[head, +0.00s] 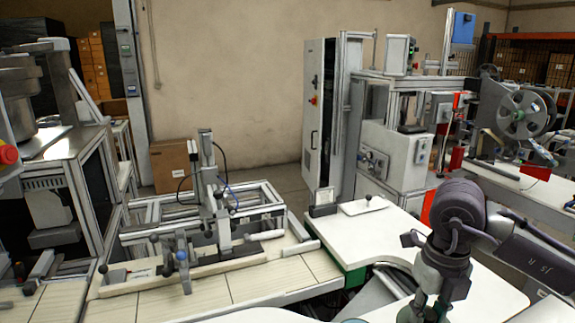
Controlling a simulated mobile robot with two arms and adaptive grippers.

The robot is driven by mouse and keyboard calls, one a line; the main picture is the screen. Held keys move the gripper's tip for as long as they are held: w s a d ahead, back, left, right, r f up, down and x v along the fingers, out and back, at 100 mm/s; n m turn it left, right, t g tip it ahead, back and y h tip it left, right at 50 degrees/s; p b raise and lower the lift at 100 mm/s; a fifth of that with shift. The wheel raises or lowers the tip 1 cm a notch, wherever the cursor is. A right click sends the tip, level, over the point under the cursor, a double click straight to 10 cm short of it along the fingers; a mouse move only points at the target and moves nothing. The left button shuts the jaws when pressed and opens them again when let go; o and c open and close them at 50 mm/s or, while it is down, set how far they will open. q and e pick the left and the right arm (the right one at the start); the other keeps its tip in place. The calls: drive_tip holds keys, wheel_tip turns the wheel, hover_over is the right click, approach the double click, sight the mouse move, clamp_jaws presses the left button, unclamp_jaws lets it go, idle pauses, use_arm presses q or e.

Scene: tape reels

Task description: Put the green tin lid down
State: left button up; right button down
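I cannot make out a green tin lid with certainty. A small teal-green sliver (354,321) shows at the bottom edge of the head view, and too little of it is in frame to say what it is. My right arm comes in from the right and bends down at the lower right. Its lower end runs out of the bottom of the picture, so the fingers and anything in them are hidden. My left arm and gripper are not in the picture.
A white worktop (375,238) with a green side edge lies in the middle, mostly bare. A small white tray (362,206) sits at its back. A metal frame fixture (215,215) stands on the tiled bench at left. A reel machine (522,114) stands at the back right.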

drive_tip(key=s+a+f+n, duration=0.2)
drive_tip(key=s+f+n, duration=0.2)
drive_tip(key=n, duration=1.3)
drive_tip(key=s+a+f+n, duration=0.3)
drive_tip(key=f+n, duration=0.3)
drive_tip(key=n, duration=1.1)
drive_tip(key=shift+s+a+n, duration=0.3)
drive_tip(key=shift+s+n, duration=0.1)
drive_tip(key=shift+s, duration=0.3)
